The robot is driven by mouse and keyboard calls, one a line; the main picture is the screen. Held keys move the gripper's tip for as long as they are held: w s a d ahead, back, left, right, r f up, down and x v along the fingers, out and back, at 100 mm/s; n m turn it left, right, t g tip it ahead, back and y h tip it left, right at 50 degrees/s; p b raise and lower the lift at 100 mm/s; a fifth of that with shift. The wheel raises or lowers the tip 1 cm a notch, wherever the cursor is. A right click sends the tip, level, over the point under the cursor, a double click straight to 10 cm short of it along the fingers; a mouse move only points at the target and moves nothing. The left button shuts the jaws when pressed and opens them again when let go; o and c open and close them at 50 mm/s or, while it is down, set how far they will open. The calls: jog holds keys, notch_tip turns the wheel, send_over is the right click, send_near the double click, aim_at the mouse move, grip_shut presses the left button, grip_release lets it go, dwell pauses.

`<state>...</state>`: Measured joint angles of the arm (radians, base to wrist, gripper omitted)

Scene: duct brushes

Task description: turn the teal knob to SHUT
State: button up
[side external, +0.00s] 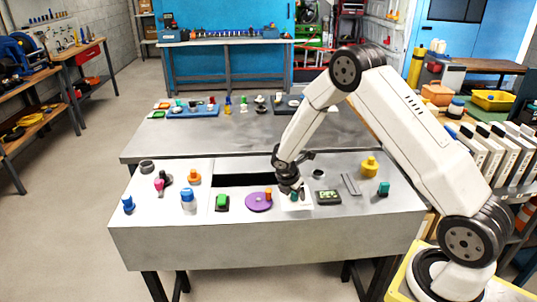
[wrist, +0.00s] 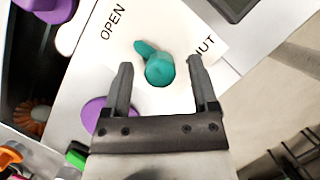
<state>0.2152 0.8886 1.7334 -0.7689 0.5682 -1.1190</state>
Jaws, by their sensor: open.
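The teal knob (wrist: 160,69) sits on a white plate (wrist: 120,55) marked OPEN and, partly cut off by my finger, "HUT". In the wrist view its pointer tab sticks out to the upper left, toward the OPEN side. My gripper (wrist: 157,78) is open, with one finger on each side of the knob and a gap on both sides. In the side view my gripper (side external: 291,186) is low over the plate, and the knob (side external: 294,197) is partly hidden by it.
A purple disc (side external: 257,203) with an orange peg lies left of the plate. A green button (side external: 222,201) is farther left. A dark slot (side external: 235,180) opens behind.

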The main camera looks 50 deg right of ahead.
grip_shut()
jog(key=shift+m, duration=0.4)
jog(key=m+g, duration=0.1)
jog(key=m, duration=0.2)
jog(key=shift+w+g, duration=0.1)
jog(key=shift+g, duration=0.2)
jog(key=m+g+y, duration=0.1)
jog(key=m, duration=0.3)
jog(key=shift+m, duration=0.4)
jog(key=m+y, duration=0.1)
jog(key=m, duration=0.1)
jog(key=m+g, duration=0.1)
jog(key=m, duration=0.1)
jog(key=shift+d+m+y, duration=0.1)
jog(key=shift+m+y, duration=0.2)
jog(key=shift+y, duration=0.1)
jog(key=m+y, duration=0.1)
jog(key=m, duration=0.3)
jog(key=shift+w+m+g+y, duration=0.1)
jog(key=shift+m+g+y, duration=0.2)
jog(key=shift+g+y, duration=0.1)
jog(key=shift+d, duration=0.1)
